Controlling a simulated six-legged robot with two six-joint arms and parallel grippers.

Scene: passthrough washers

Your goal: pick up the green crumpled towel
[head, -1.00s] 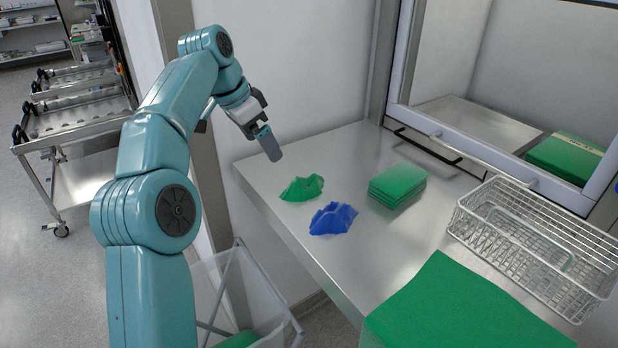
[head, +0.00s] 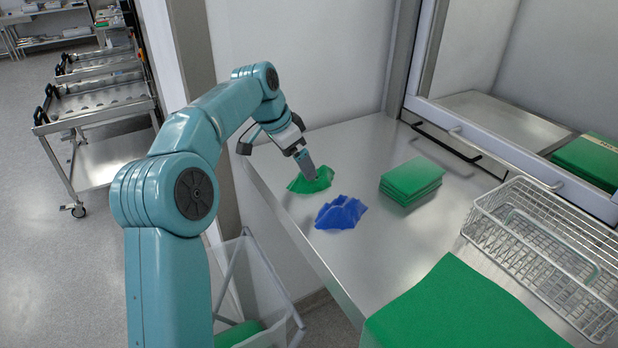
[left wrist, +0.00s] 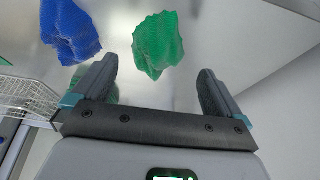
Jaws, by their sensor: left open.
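The green crumpled towel (head: 312,182) lies on the steel counter near its left edge. My left gripper (head: 309,172) is right above it in the head view, and the finger hides part of the towel. In the left wrist view the green towel (left wrist: 158,44) appears ahead of the open fingers of my left gripper (left wrist: 158,85), roughly centred between them. Nothing is held between the fingers. A blue crumpled towel (head: 341,212) lies just beside the green one; it also shows at the upper left of the left wrist view (left wrist: 70,30). My right gripper is not in view.
A stack of folded green towels (head: 411,180) lies to the right on the counter (head: 385,250). A wire basket (head: 545,250) and a large green surface (head: 455,310) stand nearer the right. A wall stands behind.

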